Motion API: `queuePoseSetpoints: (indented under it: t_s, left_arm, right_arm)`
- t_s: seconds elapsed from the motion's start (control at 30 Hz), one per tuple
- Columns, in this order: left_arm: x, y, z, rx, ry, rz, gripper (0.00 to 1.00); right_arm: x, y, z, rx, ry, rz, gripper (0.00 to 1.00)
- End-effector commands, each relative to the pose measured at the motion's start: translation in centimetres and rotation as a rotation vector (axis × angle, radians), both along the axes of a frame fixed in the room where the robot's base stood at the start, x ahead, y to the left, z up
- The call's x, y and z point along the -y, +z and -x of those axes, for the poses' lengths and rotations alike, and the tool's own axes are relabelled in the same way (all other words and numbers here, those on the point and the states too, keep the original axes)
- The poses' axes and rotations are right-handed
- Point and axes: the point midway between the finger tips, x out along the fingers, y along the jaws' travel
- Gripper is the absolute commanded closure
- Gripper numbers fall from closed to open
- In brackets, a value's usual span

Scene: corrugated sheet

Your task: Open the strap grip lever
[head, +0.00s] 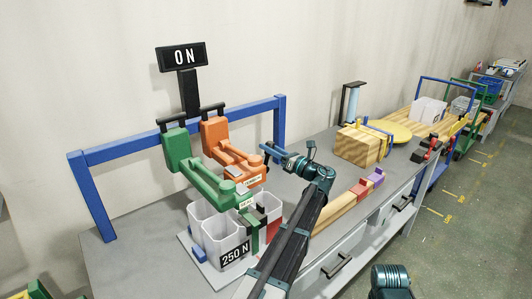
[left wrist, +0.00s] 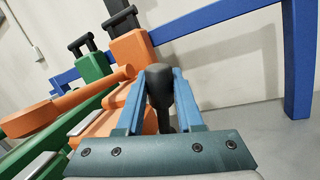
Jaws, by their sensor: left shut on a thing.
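A green strap grip (head: 180,150) and an orange strap grip (head: 214,135) hang side by side by black hooks from a blue frame. Each has a long lever-like arm reaching forward over the bench. My left gripper (head: 267,153) is beside the orange one, on its right. In the left wrist view my left gripper (left wrist: 160,100) has its blue fingers shut on a dark rounded handle (left wrist: 160,88), with the orange strap grip (left wrist: 134,58) just behind. Where the handle joins the orange body is partly hidden. The green strap grip (left wrist: 94,68) is farther left.
White bins (head: 219,236) marked 250 N stand below the strap grips. A black ON sign (head: 183,56) is above. The blue frame (head: 97,211) stands on the grey bench. Wooden blocks (head: 360,145) and a yellow disc (head: 392,130) are to the right.

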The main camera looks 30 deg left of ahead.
Motion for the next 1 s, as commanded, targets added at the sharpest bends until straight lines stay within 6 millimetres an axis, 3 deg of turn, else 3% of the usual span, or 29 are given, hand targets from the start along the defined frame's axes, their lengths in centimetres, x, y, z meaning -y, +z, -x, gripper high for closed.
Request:
queuePoseSetpoints:
  t_s: [0.8, 0.83, 0.97, 1.0]
  left_arm:
    - [0.44, -0.38, -0.79, -0.103, -0.002, -0.039, 1.00]
    - [0.44, -0.38, -0.79, -0.103, -0.002, -0.039, 0.59]
    - [0.42, -0.35, -0.79, -0.103, -0.001, -0.039, 0.35]
    - [0.40, -0.35, -0.79, -0.102, -0.001, -0.039, 0.34]
  right_arm:
    - [0.00, -0.81, 0.00, 0.000, 0.000, 0.000, 1.00]
    - [0.00, -0.81, 0.00, 0.000, 0.000, 0.000, 1.00]
    - [-0.01, -0.80, 0.00, 0.000, 0.000, 0.000, 1.00]
    - [-0.01, -0.80, 0.00, 0.000, 0.000, 0.000, 1.00]
